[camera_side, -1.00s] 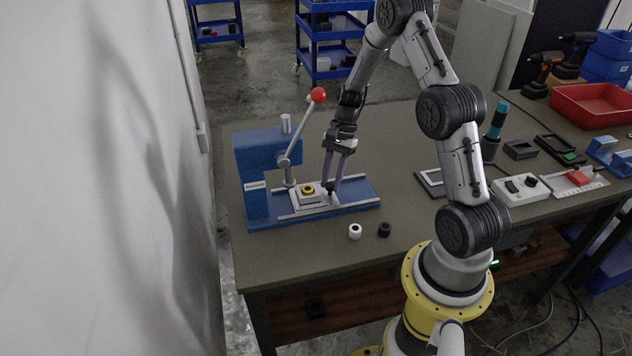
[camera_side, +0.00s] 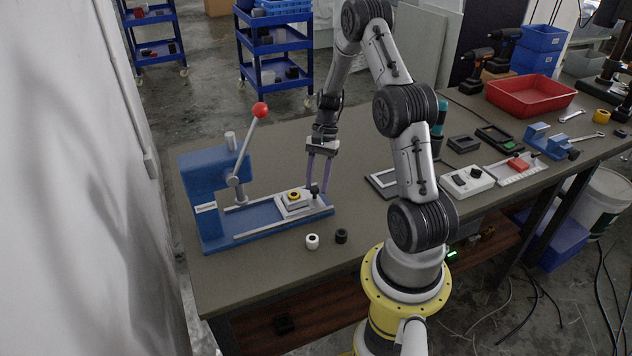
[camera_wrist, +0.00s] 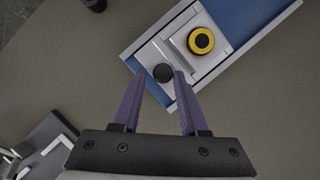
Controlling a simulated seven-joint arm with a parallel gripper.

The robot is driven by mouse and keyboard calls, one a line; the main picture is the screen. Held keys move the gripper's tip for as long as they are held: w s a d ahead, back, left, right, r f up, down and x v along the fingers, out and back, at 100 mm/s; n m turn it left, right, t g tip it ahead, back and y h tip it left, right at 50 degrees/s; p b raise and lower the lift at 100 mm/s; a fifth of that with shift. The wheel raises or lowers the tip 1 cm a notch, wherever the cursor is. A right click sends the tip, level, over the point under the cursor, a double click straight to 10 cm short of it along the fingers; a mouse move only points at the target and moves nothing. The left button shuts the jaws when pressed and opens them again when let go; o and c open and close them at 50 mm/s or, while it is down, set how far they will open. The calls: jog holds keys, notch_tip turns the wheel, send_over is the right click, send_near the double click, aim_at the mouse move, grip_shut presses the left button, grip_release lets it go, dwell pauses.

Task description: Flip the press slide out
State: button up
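The blue press (camera_side: 195,180) stands at the left of the table, its red-knobbed lever (camera_side: 260,110) raised. Its pale slide (camera_side: 285,212) is on the rails, out to the right of the press head. A black and yellow round part (camera_side: 294,196) sits on the slide, also clear in the wrist view (camera_wrist: 201,41). The slide's black knob (camera_side: 314,189) is at its outer end. My gripper (camera_side: 316,184) is over the knob, purple fingers apart. In the wrist view the knob (camera_wrist: 163,72) lies between the fingertips (camera_wrist: 162,74), with a small gap on the left.
A white cap (camera_side: 313,241) and a black cap (camera_side: 341,236) stand on the table in front of the press. A framed plate (camera_side: 382,184), a switch box (camera_side: 467,182) and a red bin (camera_side: 530,95) are to the right. Blue carts are behind.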

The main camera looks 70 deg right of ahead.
jog(key=v, duration=1.4)
jog(key=shift+f, duration=0.1)
jog(key=a+r+n+t+h, duration=0.1)
jog(key=a+r+n+h, duration=0.1)
jog(key=a+r+n, duration=0.5)
jog(key=a+r+n+h, duration=0.2)
jog(key=a+r, duration=0.3)
jog(key=a, duration=0.6)
jog(key=s+a+n+t, duration=0.4)
jog(key=s+a+n, duration=0.5)
jog(key=s+a, duration=0.2)
jog(key=shift+a+r+t, duration=0.3)
jog(key=shift+a, duration=0.25)
jog(key=shift+s, duration=0.1)
